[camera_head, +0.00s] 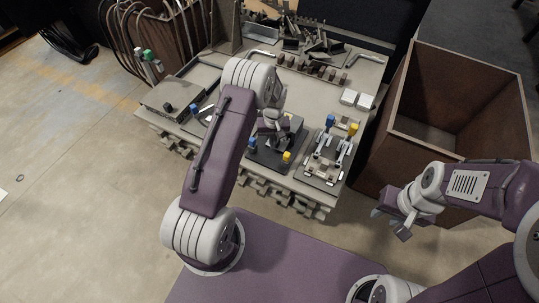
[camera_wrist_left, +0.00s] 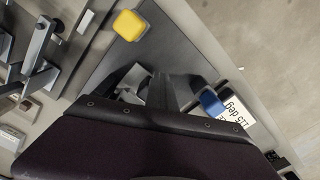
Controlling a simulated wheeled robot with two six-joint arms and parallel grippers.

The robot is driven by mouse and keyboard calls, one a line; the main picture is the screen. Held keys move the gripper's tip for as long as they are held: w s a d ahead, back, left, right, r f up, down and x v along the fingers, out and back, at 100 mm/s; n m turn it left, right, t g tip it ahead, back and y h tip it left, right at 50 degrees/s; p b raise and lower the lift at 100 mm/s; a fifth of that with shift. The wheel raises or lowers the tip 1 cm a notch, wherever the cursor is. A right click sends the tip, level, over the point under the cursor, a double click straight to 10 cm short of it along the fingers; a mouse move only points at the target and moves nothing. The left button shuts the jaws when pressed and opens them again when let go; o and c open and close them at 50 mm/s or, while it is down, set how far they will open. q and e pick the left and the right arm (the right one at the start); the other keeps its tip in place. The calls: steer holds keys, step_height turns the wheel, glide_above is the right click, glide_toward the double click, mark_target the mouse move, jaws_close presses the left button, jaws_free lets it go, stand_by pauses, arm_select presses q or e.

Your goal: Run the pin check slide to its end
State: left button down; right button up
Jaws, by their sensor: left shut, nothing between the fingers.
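My left gripper (camera_head: 284,142) is over a dark plate (camera_head: 262,157) at the front middle of the bench. Its fingers (camera_wrist_left: 150,90) are shut with nothing between them. A yellow knob (camera_head: 287,157) and a blue knob (camera_head: 252,143) stand on that station. In the left wrist view the yellow knob (camera_wrist_left: 130,25) is beyond the fingers and the blue knob (camera_wrist_left: 212,102) to their right, both apart from them. I cannot tell which part is the pin check slide; the gripper and wrist hide some of the station. My right gripper (camera_head: 390,218) is open and empty, off the bench.
A fixture with blue and yellow clamp handles (camera_head: 330,121) stands right of the plate. A big brown crate (camera_head: 398,95) stands beside the bench on the right. A printed label (camera_wrist_left: 238,106) lies beside the blue knob. Metal parts (camera_head: 312,40) crowd the back.

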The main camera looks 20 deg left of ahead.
arm_select(q)
steer(key=shift+w+r, duration=0.15)
steer(key=shift+w, duration=0.05)
stand_by(0.3)
steer(key=shift+s+a+p, duration=0.1)
steer(key=shift+s+p, duration=0.15)
steer(key=shift+p, duration=0.15)
steer(key=shift+s, duration=0.45)
step_height(320, 180, up, 8)
steer(key=p, duration=0.7)
steer(key=shift+s, duration=0.1)
